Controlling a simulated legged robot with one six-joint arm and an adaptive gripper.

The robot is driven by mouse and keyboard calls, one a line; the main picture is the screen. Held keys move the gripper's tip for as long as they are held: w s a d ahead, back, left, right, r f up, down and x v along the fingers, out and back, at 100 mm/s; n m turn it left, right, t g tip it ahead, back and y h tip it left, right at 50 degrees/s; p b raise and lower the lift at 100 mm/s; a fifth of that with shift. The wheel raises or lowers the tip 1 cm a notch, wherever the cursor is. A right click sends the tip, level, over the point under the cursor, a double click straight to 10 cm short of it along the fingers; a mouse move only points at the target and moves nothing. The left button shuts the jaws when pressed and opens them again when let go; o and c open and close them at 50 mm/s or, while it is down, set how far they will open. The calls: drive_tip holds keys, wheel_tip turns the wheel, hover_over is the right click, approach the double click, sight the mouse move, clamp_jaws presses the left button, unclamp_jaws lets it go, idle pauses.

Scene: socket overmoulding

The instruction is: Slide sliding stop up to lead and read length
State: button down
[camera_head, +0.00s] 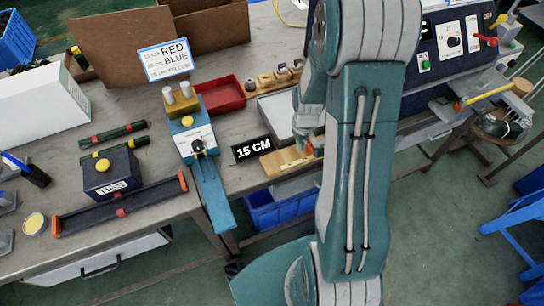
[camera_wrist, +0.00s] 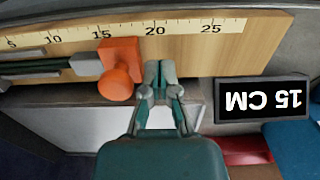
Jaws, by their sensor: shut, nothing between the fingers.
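The wooden measuring board (camera_wrist: 235,45) carries a scale with marks from 5 to 25 in the wrist view; it also shows in the head view (camera_head: 283,163). The orange sliding stop (camera_wrist: 120,68), with a round knob, sits on it near the 15 mark. The dark lead (camera_wrist: 35,68) with a grey end piece (camera_wrist: 85,65) lies along the board, its end at the stop's left side and seemingly touching. My gripper (camera_wrist: 160,72) is shut and empty, just right of the stop; I cannot tell whether they touch. In the head view my arm partly hides this area.
A black display (camera_wrist: 262,99) reads 15 CM; it also shows in the head view (camera_head: 253,149). A red tray (camera_head: 222,95), a blue-based device with a dial (camera_head: 197,141) and a colour sign (camera_head: 166,60) stand left. A blue bin (camera_head: 283,208) is below the bench edge.

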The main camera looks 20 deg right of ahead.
drive_tip(key=shift+a, duration=0.25)
wheel_tip(320, 180, up, 7)
idle(0.8)
idle(0.4)
drive_tip(key=s+a+r+t, duration=0.1)
drive_tip(key=s+a+r, duration=0.15)
drive_tip(key=r, duration=0.45)
drive_tip(key=s+a+r+t, duration=0.1)
drive_tip(key=a+r+t, duration=0.1)
drive_tip(key=a+r, duration=0.3)
drive_tip(key=s+a+r+t, duration=0.2)
drive_tip(key=s+a+r, duration=0.3)
drive_tip(key=s+r, duration=0.4)
drive_tip(key=shift+s+a+r+t, duration=0.25)
drive_tip(key=shift+s+r+t, duration=0.1)
drive_tip(key=shift+s, duration=0.5)
